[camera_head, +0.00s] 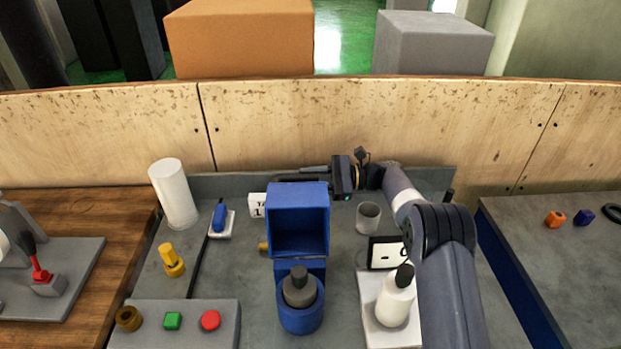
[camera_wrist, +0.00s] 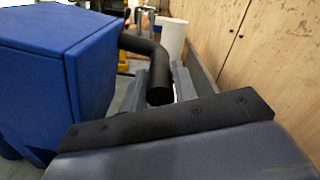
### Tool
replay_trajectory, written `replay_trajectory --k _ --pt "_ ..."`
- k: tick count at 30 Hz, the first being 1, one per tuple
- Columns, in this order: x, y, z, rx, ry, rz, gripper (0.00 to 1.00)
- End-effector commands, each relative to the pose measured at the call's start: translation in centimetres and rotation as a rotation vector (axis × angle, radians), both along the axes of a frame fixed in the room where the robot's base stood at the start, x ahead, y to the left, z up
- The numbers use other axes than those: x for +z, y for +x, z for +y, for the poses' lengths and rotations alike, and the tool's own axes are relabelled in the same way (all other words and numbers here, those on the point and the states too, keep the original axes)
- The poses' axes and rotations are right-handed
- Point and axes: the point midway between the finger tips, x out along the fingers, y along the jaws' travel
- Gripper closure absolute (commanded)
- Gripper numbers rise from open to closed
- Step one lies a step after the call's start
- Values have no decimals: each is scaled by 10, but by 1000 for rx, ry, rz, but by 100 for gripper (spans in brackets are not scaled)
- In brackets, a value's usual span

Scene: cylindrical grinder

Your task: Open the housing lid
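The blue housing lid (camera_head: 298,188) stands raised, with its hollow side facing me, above the round blue housing (camera_head: 301,318). A dark grey part (camera_head: 299,288) sits uncovered in the housing. In the wrist view the lid (camera_wrist: 45,65) fills the left side, and its bent black handle (camera_wrist: 145,44) reaches out to the right. My gripper (camera_head: 300,175) comes in from the right behind the lid, partly hidden by it. In the wrist view my gripper (camera_wrist: 163,82) has its fingers close on both sides of the handle and appears shut on it.
A white bottle (camera_head: 393,303) stands on a white pad below my arm. A grey cup (camera_head: 368,218) is right of the lid. A white cylinder (camera_head: 174,194) and blue item (camera_head: 219,216) are left. A button panel (camera_head: 190,336) is in front. A wooden wall (camera_head: 300,125) runs behind.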

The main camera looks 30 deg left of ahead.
Motion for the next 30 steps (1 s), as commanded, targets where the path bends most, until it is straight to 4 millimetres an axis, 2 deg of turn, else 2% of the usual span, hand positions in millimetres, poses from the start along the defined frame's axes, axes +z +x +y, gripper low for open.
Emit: replay_trajectory --k 1,10,20,30 --pt "0 0 0 0 0 0 77" --pt "0 0 0 0 0 0 100" --pt "1 -1 -1 0 6 -11 100" --pt "26 -15 -9 0 78 -142 100"
